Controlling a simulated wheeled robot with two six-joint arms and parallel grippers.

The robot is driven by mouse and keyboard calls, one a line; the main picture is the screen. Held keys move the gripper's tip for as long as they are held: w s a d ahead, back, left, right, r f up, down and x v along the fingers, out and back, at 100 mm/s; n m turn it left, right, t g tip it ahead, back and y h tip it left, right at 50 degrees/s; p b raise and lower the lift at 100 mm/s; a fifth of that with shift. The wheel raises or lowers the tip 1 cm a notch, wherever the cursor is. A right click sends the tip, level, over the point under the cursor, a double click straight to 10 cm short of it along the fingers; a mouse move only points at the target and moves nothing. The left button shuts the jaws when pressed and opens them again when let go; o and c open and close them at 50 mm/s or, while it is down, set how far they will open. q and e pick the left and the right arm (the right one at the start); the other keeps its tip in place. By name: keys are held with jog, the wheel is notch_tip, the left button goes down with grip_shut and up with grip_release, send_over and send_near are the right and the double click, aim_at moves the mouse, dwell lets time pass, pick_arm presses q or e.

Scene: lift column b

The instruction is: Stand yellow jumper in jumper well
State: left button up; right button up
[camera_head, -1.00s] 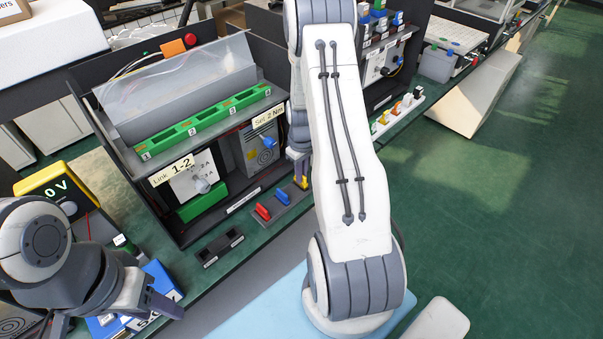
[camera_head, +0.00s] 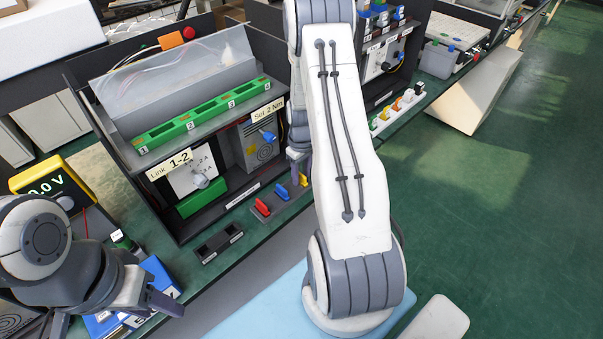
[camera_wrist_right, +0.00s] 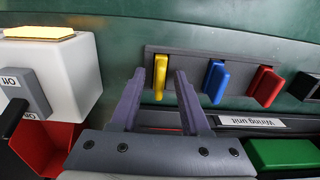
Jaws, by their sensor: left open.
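The yellow jumper (camera_head: 303,180) stands in a dark rack (camera_head: 272,211) at the bench's front edge, beside the blue jumper (camera_head: 282,193) and red jumper (camera_head: 262,207). In the right wrist view the yellow jumper (camera_wrist_right: 160,76) appears between the fingertips of my right gripper (camera_wrist_right: 159,85), with gaps on both sides; the fingers are apart. In the head view my right gripper (camera_head: 298,168) is beside the yellow jumper, partly hidden by my arm. A dark holder with two recesses (camera_head: 219,246), possibly the jumper well, lies left of the rack. My left gripper (camera_head: 115,316) is open at lower left.
A panel unit with a green numbered strip (camera_head: 199,116) and "Link 1-2" label (camera_head: 169,167) stands behind the rack. A yellow meter (camera_head: 50,185) and blue box (camera_head: 158,275) are at left. In the right wrist view a white box (camera_wrist_right: 55,75) is near the left finger.

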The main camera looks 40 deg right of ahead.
aim_at(301, 174)
notch_tip(301, 174, up, 10)
jog(key=shift+r+b, duration=0.2)
jog(key=shift+b, duration=0.1)
dwell(0.3)
dwell(0.4)
